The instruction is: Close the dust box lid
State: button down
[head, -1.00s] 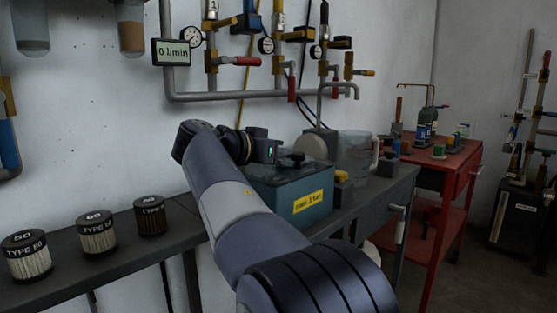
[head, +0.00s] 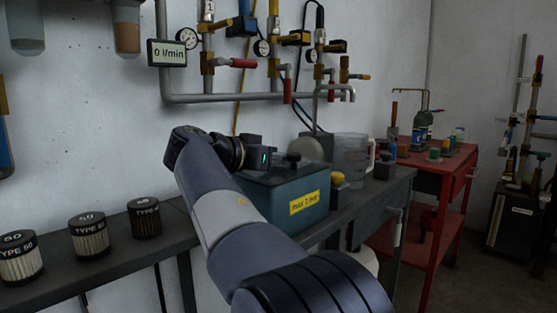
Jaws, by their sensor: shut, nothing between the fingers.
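A teal box (head: 285,207) with a yellow label stands on the dark bench behind my arm, and a dark knob (head: 293,159) shows on its top. No thing in view is marked as the dust box, and I cannot tell whether this box is it or whether any lid stands open. My gripper (head: 276,152), with a small green light on its body, is at the upper left of the teal box, close to the knob. It looks shut and empty, though its fingers are hard to make out. My arm hides the left part of the box.
Several filter cartridges (head: 88,236) stand on the bench (head: 172,238) at left. A clear jug (head: 351,158) and a yellow-topped block (head: 338,181) stand right of the box. Pipes with valves (head: 225,97) run above. A red cart (head: 437,172) is at right.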

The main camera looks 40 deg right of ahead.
jog(key=p+v, duration=0.2)
jog(key=v, duration=0.8)
jog(key=b+x, duration=0.2)
jog(key=x, duration=0.9)
jog(key=shift+s, duration=0.1)
jog(key=shift+a+r, duration=0.2)
jog(key=shift+r, duration=0.15)
jog(key=shift+f, duration=0.15)
